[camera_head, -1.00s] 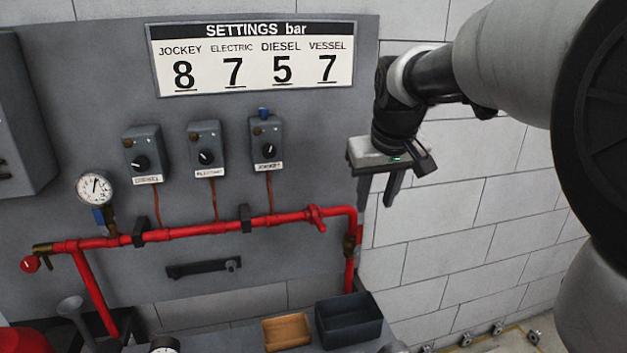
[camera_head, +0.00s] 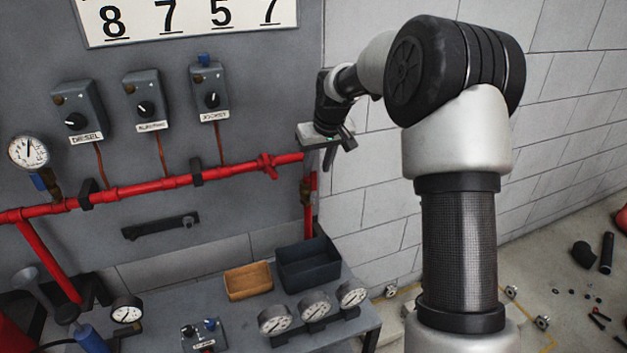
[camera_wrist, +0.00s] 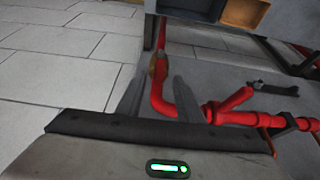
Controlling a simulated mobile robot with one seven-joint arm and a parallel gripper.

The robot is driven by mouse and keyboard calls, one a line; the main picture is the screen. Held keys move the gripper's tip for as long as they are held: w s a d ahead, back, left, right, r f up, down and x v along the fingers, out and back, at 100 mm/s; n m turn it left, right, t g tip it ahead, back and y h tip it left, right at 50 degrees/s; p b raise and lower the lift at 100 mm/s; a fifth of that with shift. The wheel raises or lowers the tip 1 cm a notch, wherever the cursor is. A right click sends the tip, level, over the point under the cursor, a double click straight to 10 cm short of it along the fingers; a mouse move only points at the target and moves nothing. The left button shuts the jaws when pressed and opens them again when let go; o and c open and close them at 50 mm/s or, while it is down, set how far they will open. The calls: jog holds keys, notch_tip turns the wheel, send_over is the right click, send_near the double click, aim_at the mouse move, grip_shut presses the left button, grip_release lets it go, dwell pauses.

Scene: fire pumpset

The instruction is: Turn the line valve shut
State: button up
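The red pipe (camera_head: 150,190) runs across the grey panel. A red handle (camera_head: 268,166) on it, near its right end, looks like the line valve; it also shows in the wrist view (camera_wrist: 235,99). My gripper (camera_head: 322,162) is just right of the handle, by the pipe's right-hand bend, and seems not to touch the handle. In the wrist view its two fingers (camera_wrist: 155,88) stand apart, with the bend (camera_wrist: 162,98) showing between and beyond them. I cannot tell the depth between fingers and pipe. The gripper hides part of the bend in the head view.
A brass fitting (camera_head: 306,188) sits on the vertical pipe below the bend. A dark bin (camera_head: 308,268) and an orange tray (camera_head: 248,282) stand on the bench beneath, with several gauges (camera_head: 314,306) in front. Switch boxes (camera_head: 210,90) hang above the pipe. Small parts litter the floor at right.

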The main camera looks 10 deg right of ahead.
aim_at(314, 178)
jog(key=x, duration=0.7)
grip_shut()
